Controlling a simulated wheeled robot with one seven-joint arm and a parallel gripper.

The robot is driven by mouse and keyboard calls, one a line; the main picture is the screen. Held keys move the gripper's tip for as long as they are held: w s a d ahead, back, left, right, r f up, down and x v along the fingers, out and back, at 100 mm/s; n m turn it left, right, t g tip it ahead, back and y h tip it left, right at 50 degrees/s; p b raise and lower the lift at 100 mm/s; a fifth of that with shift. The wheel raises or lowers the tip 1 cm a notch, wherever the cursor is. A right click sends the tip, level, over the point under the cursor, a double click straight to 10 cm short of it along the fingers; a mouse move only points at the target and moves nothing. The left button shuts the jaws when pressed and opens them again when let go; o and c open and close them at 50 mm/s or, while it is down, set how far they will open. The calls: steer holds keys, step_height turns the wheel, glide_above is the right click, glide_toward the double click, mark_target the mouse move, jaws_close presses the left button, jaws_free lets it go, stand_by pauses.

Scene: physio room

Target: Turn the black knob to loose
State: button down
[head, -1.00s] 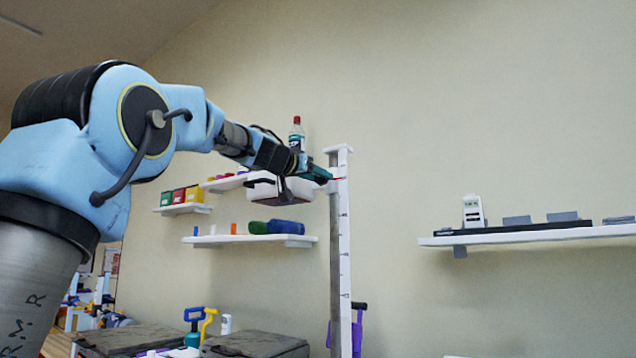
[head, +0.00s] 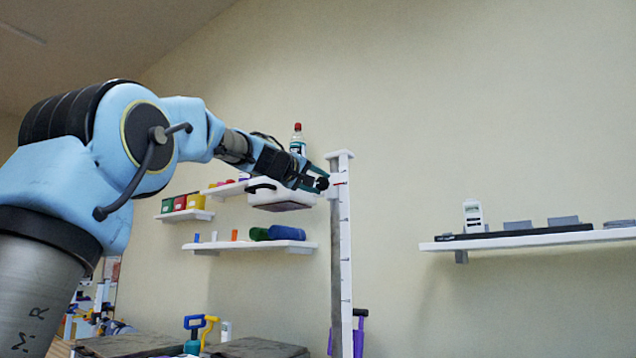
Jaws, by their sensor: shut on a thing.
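The black knob (head: 322,184) is a small dark round shape on the left side of the white slider (head: 337,186), near the top of the upright post (head: 342,250). A short red pointer shows on the slider. My gripper (head: 318,182) reaches in from the left, and its teal fingers are shut on the knob. The fingers hide part of the knob, and its loose or tight marking is too small to read.
A white box (head: 282,192) sits just left of and below my gripper. A red-capped bottle (head: 298,140) stands behind the arm. Wall shelves (head: 252,240) hold coloured rolls and boxes at left. Another shelf (head: 540,238) is at right. The wall between is clear.

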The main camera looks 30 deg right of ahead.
steer(key=n+p, duration=0.1)
steer(key=n, duration=0.5)
steer(key=n+p, duration=0.1)
steer(key=n, duration=0.4)
steer(key=shift+f, duration=0.15)
steer(key=shift+n, duration=0.5)
steer(key=shift+c, duration=1.7)
jaws_free()
steer(key=shift+a, duration=0.1)
steer(key=b+v, duration=0.4)
steer(key=v, duration=0.6)
steer(key=shift+s+a, duration=0.15)
steer(key=shift+a, duration=0.2)
